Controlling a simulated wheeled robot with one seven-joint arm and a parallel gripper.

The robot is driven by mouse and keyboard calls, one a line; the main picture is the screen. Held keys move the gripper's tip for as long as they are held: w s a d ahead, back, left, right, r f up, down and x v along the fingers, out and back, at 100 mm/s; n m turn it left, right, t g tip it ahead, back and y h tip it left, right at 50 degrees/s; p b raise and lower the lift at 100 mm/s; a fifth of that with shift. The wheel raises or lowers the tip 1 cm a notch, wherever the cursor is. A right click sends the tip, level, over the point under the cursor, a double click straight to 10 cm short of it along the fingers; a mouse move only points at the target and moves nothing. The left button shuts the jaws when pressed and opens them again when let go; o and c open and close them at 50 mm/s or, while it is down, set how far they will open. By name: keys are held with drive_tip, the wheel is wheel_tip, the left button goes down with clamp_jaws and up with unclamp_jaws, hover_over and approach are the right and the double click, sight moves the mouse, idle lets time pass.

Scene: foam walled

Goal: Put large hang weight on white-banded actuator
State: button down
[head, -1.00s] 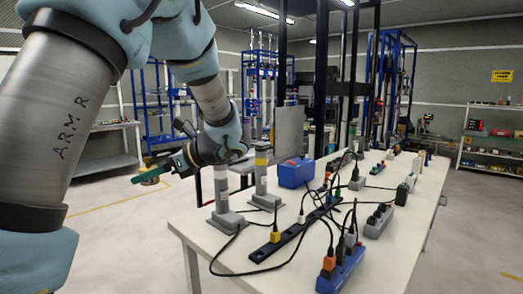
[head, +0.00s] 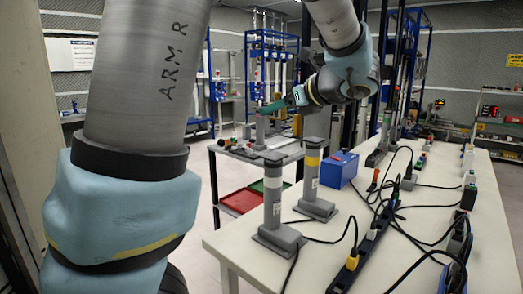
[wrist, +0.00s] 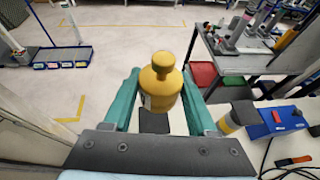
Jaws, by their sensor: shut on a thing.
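My gripper (wrist: 160,95) is shut on a brass-yellow weight (wrist: 162,82) with a round knob on top, held upright between the green fingers in the wrist view. In the head view, the green fingers (head: 272,106) point left, and the weight cannot be made out. The white-banded actuator (head: 273,190), a grey upright cylinder on a square base, stands at the near left of the white table. My gripper appears above it in the picture, apart from it. A yellow-banded actuator (head: 313,170) stands behind it to the right; its band also shows in the wrist view (wrist: 229,124).
The white table (head: 395,235) holds a blue box (head: 339,169), power strips and loose black cables right of the actuators. A dark cart (head: 228,152) with red (head: 240,201) and green trays stands behind. Open floor lies to the left.

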drive_tip(key=shift+w+a+f, duration=0.1)
drive_tip(key=shift+w+a, duration=0.05)
drive_tip(key=shift+w, duration=0.1)
hover_over(274, 155)
wheel_tip(274, 155, down, 5)
drive_tip(key=shift+w+a, duration=0.1)
drive_tip(key=shift+f, duration=2.15)
drive_tip(key=shift+f, duration=0.1)
drive_tip(key=shift+c, duration=1)
unclamp_jaws()
drive_tip(key=b+v, duration=0.1)
drive_tip(key=v, duration=1.1)
